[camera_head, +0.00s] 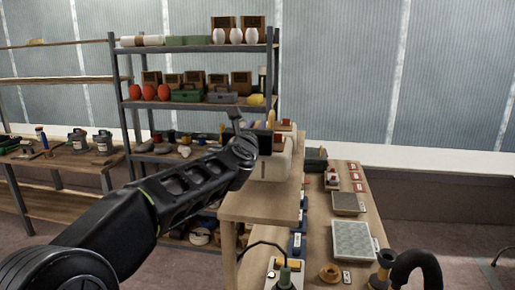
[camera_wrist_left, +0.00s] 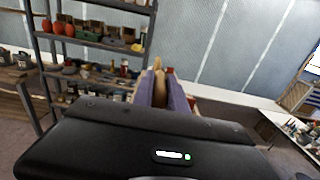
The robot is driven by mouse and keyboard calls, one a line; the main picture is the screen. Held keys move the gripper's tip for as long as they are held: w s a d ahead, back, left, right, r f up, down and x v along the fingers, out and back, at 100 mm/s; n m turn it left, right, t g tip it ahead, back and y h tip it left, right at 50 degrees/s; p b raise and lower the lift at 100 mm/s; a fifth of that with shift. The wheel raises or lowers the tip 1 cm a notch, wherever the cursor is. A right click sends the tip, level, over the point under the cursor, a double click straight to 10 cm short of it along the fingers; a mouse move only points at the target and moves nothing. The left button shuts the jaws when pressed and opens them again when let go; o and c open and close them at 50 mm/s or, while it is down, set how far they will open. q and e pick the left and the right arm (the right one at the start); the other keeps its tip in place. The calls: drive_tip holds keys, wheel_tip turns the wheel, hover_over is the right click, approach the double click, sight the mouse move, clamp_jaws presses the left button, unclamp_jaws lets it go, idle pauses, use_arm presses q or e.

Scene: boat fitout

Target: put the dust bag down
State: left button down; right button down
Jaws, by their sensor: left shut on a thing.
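My left gripper (camera_head: 268,140) reaches in from the left, above the near end of a wooden bench. It also shows in the left wrist view (camera_wrist_left: 160,92), shut on a narrow tan thing (camera_wrist_left: 158,88) between its fingers, which I take to be the dust bag. In the head view only a small tan tip (camera_head: 271,117) shows above the gripper; the rest is hidden. A white, rounded body (camera_head: 270,168) stands on the bench just behind and below the gripper; I cannot tell whether they touch. My right gripper is not in view.
The wooden bench (camera_head: 258,206) has a little bare top at its near end. Loaded shelves (camera_head: 195,48) stand behind; another bench (camera_head: 60,161) is left.

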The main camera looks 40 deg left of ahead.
use_arm(q)
drive_tip(key=shift+r, duration=0.1)
wheel_tip(320, 180, down, 4)
drive_tip(key=shift+r+b, duration=0.1)
drive_tip(key=shift+b, duration=0.55)
drive_tip(key=c, duration=1.3)
unclamp_jaws()
drive_tip(key=shift+s, duration=0.15)
drive_tip(key=b+v, duration=0.1)
drive_tip(key=v, duration=1.1)
drive_tip(key=shift+b, duration=0.4)
